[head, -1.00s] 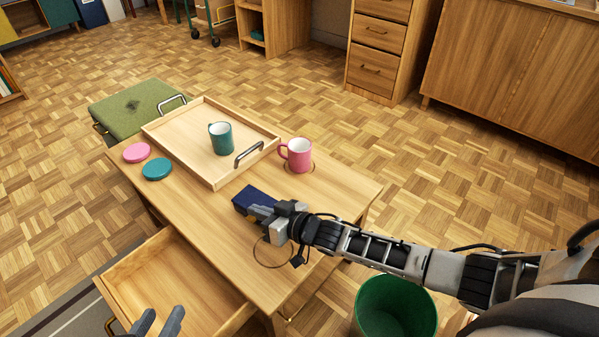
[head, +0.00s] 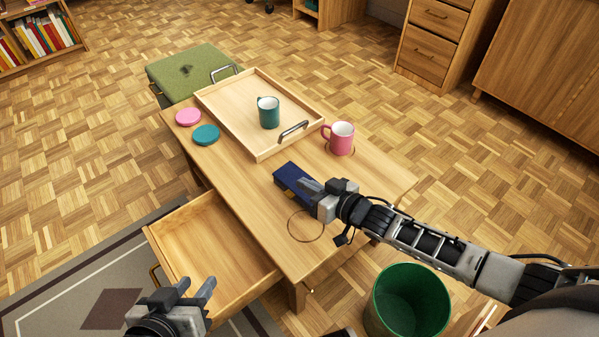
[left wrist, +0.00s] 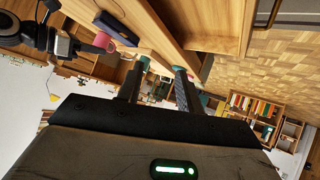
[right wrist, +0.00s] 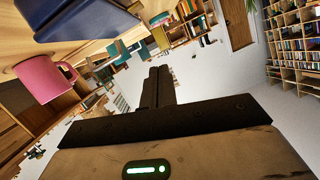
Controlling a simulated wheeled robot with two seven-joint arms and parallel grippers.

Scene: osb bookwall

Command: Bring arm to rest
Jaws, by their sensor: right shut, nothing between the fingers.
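My right gripper (head: 314,187) is shut and empty. In the head view it overlaps the dark blue box (head: 288,176) on the low wooden table (head: 375,185); I cannot tell if they touch. The box also shows in the right wrist view (right wrist: 75,14), beside the shut fingers (right wrist: 159,72). My left gripper (head: 198,284) is open and empty near the front of the pulled-out drawer (head: 215,240). Its parted fingers also show in the left wrist view (left wrist: 160,66).
A wooden tray (head: 225,102) holds a teal mug (head: 268,113). A pink mug (head: 342,138) stands beside it. Pink (head: 188,116) and teal (head: 206,135) discs lie at the table's left. A green bin (head: 408,300) stands below my right arm. A green cushioned stool (head: 187,68) is behind.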

